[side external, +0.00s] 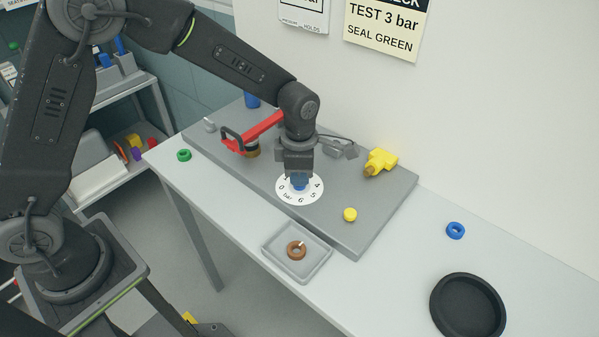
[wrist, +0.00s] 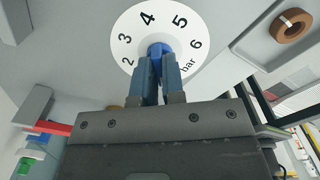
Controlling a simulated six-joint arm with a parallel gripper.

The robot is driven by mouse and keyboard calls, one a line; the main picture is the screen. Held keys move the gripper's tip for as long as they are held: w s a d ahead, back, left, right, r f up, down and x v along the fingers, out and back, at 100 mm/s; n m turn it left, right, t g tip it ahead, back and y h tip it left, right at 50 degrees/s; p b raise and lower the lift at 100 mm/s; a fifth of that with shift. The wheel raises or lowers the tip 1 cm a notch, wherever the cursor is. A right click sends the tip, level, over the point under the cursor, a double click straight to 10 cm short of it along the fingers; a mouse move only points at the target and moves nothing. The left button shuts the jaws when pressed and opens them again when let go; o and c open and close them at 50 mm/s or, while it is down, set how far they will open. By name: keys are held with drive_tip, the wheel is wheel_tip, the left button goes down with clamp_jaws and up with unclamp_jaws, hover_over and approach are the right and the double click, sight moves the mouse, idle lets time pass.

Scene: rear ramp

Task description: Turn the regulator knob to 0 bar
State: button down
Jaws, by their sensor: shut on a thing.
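The regulator knob is blue and sits at the centre of a round white dial (side external: 299,195) on the grey panel. In the wrist view the knob (wrist: 160,50) shows between the fingertips, with the dial (wrist: 160,28) around it reading 2, 3, 4, 5, 6 and "bar". My gripper (side external: 300,182) points down over the dial and is shut on the knob; its two blue fingers (wrist: 158,68) touch it from both sides. The 0 shows at the dial's left in the side view. The fingers hide the knob's pointer, so its reading cannot be told.
A red-handled valve (side external: 252,135) stands left of my gripper, and a yellow fitting (side external: 380,162) and yellow cap (side external: 350,214) lie to the right. A tray with a brown ring (side external: 296,250) sits in front. A black bowl (side external: 467,306) and blue ring (side external: 455,230) are far right.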

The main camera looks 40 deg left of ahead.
drive_tip(key=shift+n, duration=0.5)
drive_tip(key=c, duration=1.2)
unclamp_jaws()
wheel_tip(320, 180, up, 14)
drive_tip(key=shift+f, duration=0.1)
